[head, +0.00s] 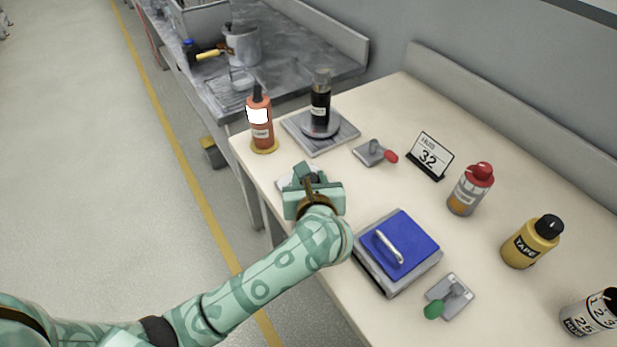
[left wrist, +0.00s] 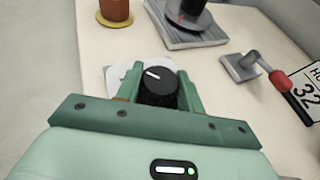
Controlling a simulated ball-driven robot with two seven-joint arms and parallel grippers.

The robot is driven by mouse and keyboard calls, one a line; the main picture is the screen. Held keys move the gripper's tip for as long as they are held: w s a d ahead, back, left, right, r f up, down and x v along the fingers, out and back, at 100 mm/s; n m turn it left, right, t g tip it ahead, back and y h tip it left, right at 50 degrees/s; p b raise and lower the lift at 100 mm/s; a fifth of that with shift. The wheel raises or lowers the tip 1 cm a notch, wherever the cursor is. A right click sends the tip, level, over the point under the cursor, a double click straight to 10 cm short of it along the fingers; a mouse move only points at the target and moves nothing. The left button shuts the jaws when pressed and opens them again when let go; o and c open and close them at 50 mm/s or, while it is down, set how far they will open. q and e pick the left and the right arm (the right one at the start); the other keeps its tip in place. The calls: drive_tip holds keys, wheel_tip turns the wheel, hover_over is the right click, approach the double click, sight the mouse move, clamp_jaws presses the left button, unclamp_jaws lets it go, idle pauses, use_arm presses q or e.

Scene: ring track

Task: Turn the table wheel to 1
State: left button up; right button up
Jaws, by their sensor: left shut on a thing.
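In the left wrist view a black round knob (left wrist: 157,88) with a white pointer line stands on a pale plate (left wrist: 116,76). It appears to be the table wheel. Its pointer line points to the upper left of that view. My left gripper (left wrist: 159,94) is shut on the knob, one finger on each side. In the head view my left gripper (head: 308,180) is over the left edge area of the table and hides the knob; a bit of the pale plate (head: 284,182) shows beside it. No number marks are readable around the knob. My right gripper is not in view.
Near my left gripper are an orange bottle (head: 260,130), a dark bottle on a grey scale (head: 341,138), a red-handled lever (head: 375,153) and a sign reading 32 (head: 431,156). A blue-lidded box (head: 410,235) and green-handled lever (head: 452,295) stand nearer. Several bottles line the right.

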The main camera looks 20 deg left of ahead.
use_arm(q)
drive_tip(key=shift+n+y, duration=0.4)
drive_tip(key=o, duration=1)
drive_tip(key=p+v, duration=0.5)
drive_tip(key=v, duration=0.6)
drive_tip(key=shift+d+r+p, duration=0.15)
drive_tip(key=shift+r+p, duration=0.1)
drive_tip(key=shift+p, duration=0.1)
drive_tip(key=shift+s+d, duration=0.15)
drive_tip(key=shift+s, duration=0.15)
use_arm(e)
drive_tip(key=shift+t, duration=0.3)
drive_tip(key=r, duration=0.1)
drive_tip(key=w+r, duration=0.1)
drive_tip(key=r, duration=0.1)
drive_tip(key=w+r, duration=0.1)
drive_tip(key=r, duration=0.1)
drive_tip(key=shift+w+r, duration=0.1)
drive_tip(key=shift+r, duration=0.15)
